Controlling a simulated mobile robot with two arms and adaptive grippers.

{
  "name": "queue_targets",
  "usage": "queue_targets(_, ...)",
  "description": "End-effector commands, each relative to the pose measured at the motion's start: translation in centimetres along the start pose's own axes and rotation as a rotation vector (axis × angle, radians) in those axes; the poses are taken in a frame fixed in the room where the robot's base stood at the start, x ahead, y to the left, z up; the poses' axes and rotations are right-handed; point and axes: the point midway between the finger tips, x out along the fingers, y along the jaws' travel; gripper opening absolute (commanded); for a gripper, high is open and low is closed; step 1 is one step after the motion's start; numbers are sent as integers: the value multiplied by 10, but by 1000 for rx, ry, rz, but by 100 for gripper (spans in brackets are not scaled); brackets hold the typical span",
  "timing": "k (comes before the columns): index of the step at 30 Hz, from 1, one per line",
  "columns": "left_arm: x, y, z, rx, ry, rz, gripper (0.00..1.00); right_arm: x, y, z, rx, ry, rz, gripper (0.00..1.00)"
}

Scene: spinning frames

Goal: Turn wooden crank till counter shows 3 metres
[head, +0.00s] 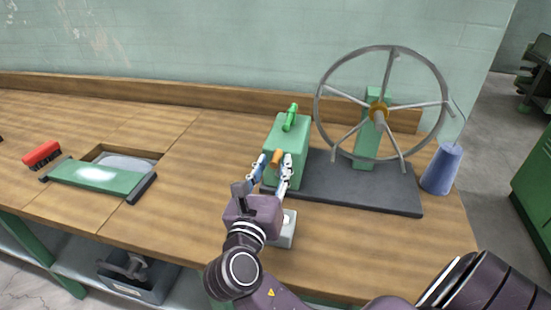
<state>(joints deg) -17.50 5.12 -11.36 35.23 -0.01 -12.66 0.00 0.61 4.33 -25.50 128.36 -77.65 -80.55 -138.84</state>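A green box (281,130) stands on the workbench at the left end of a dark base plate (400,192). A short orange-brown wooden crank handle (277,157) sticks out of its front. My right gripper (275,162) reaches up to it from the front, with one finger on either side of the handle. The fingers look apart, with a gap at the left; the handle is close to the right finger, and touching cannot be told. A spoked metal wheel (391,75) stands on a green post on the plate. I cannot make out a counter reading. My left gripper is not in view.
A blue-grey cone (442,169) stands right of the plate. A green lever (290,117) is on the box top. A small pale box (286,231) sits behind my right wrist. A red brush (42,153) and green slab (97,178) lie left. The bench between is clear.

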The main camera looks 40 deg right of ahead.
Motion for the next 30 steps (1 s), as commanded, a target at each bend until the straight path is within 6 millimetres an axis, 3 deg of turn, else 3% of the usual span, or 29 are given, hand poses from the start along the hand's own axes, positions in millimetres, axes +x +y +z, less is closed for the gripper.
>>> queue_targets(6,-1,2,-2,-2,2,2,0,18,0,0,1,1,0,33)
queue_targets(14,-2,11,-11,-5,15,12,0,19,0,0,0,1,0,33)
queue_targets(23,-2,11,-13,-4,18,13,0,19,0,0,0,1,0,0)
queue_targets(30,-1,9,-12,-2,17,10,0,18,0,-1,0,1,0,0)
